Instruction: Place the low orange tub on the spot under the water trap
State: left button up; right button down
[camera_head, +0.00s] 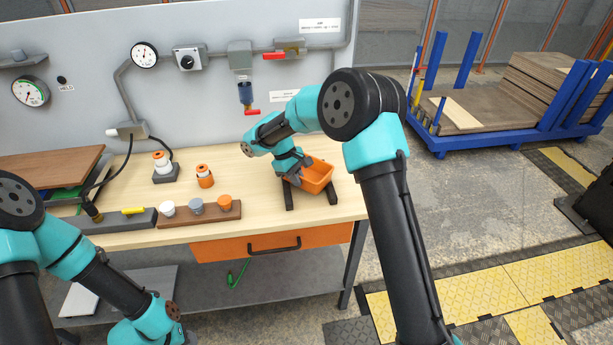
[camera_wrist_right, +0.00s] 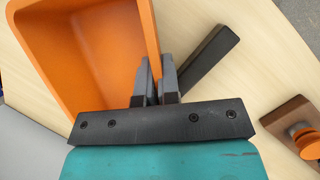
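The low orange tub (camera_head: 320,174) is at the right part of the wooden bench, at two dark strips (camera_head: 332,194); I cannot tell whether it rests on them. My right gripper (camera_head: 294,178) is at its left side. In the right wrist view, the fingers (camera_wrist_right: 158,72) are close together with the tub's wall (camera_wrist_right: 138,40) between them, and the tub looks empty. The water trap (camera_head: 245,93), with a blue bowl and red lever below, hangs on the wall panel left of the tub. The spot under it is not clearly visible. My left gripper is out of view.
A wooden block with several knobs (camera_head: 200,220) lies along the bench's front edge. Bare bench shows between these and the tub.

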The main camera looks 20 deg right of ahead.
dwell(0.5)
jog(key=shift+r, duration=0.45)
notch_tip(320, 180, up, 3)
jog(key=shift+f, duration=0.15)
jog(key=s+a, duration=0.2)
jog(key=s, duration=0.5)
jog(key=s+a+r, duration=0.1)
jog(key=s+a, duration=0.1)
jog(key=s, duration=0.6)
jog(key=shift+s+a+r, duration=0.15)
jog(key=shift+a+r, duration=0.05)
jog(key=shift+a, duration=0.2)
jog(key=shift+a, duration=0.1)
